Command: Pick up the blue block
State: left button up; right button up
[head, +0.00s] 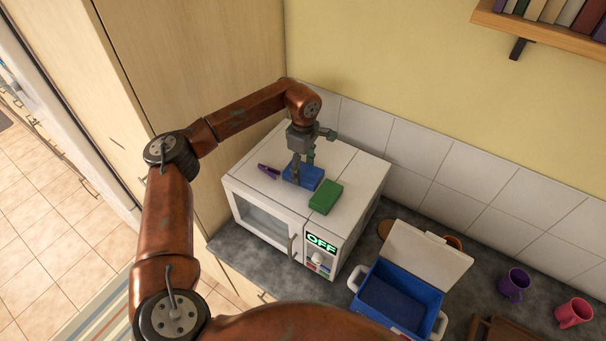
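A blue block (309,177) lies flat on top of the white microwave (345,158). My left gripper (303,171) points down at it from above, its two fingers apart. One finger shows in front of the block's left part and the other at its far side. Whether the fingers touch the block is not clear. The gripper hides part of the block's left half. My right gripper is not in view.
A green block (326,197) lies close to the right of the blue one, and a purple object (268,171) to its left. A blue container (402,296) with a white lid, a purple mug (514,285) and a pink mug (573,313) stand on the counter. A tiled wall (450,170) is behind.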

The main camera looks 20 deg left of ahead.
pick_arm(q)
jog(key=c, duration=0.9)
jog(key=shift+c, duration=0.3)
jog(key=shift+r, duration=0.15)
